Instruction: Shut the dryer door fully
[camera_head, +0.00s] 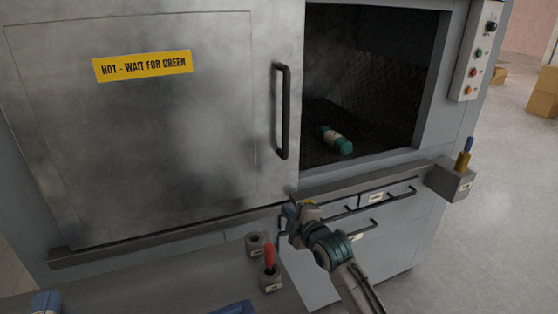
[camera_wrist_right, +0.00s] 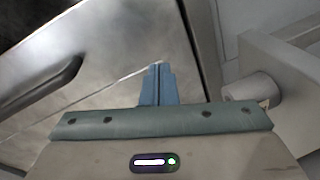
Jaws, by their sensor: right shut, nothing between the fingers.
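The dryer door (camera_head: 150,120) is a grey metal sliding panel with a yellow "HOT - WAIT FOR GREEN" label and a black vertical handle (camera_head: 283,110) near its right edge. It stands partly open, leaving the right side of the dark chamber (camera_head: 385,60) uncovered. My right gripper (camera_head: 288,211) is shut and empty, just below the door's lower right corner. In the right wrist view its closed blue fingertips (camera_wrist_right: 157,84) lie in front of the door panel (camera_wrist_right: 110,50), with the handle (camera_wrist_right: 45,87) to the left. I cannot tell whether they touch the door. My left gripper is out of view.
A teal and white bottle (camera_head: 337,140) lies in the chamber near the opening. A control panel (camera_head: 474,50) is right of it. A grey holder (camera_head: 452,182) juts out at the right. A red-handled tool (camera_head: 269,258) stands on the front shelf. Open floor lies right.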

